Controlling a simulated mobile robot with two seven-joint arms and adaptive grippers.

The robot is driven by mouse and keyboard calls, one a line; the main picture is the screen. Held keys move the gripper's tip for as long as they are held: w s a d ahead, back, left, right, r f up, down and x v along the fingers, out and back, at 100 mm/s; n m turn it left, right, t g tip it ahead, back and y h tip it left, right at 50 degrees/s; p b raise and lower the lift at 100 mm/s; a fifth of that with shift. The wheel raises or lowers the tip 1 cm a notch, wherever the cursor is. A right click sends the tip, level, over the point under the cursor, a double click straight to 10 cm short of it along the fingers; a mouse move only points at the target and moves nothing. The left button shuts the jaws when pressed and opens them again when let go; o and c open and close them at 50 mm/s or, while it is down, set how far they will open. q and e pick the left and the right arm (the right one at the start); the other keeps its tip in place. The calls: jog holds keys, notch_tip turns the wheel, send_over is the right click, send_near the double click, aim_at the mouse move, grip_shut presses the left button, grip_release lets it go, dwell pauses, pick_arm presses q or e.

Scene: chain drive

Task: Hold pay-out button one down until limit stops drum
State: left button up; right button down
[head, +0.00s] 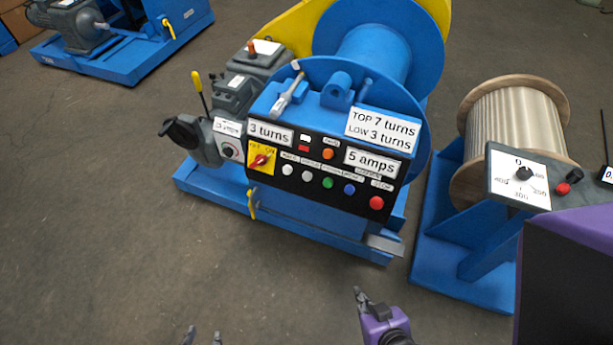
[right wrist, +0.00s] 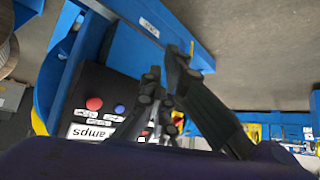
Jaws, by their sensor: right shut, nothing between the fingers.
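The control panel (head: 320,176) faces me on the front of the blue winch. Its lower row holds two white buttons (head: 288,170), a green button (head: 328,182), a blue button (head: 349,189) and a red button (head: 376,202). Their labels are too small to read, so I cannot tell which is pay-out one. The drum (head: 372,55) stands behind the panel. My right gripper (head: 359,294) is shut and empty, below and in front of the panel, apart from it. It also shows in the right wrist view (right wrist: 172,65). My left gripper (head: 203,336) shows only two separated fingertips.
Signs read "3 turns", "5 amps" and "TOP 7 turns LOW 3 turns" (head: 382,130). A red-and-yellow switch (head: 261,158) and an orange lamp (head: 328,154) are on the panel. A cable reel (head: 515,125) on a blue stand is at right. The floor in front is clear.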

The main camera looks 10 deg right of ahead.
jog(key=shift+s+f, duration=0.1)
jog(key=shift+s, duration=0.25)
jog(key=shift+w, duration=0.2)
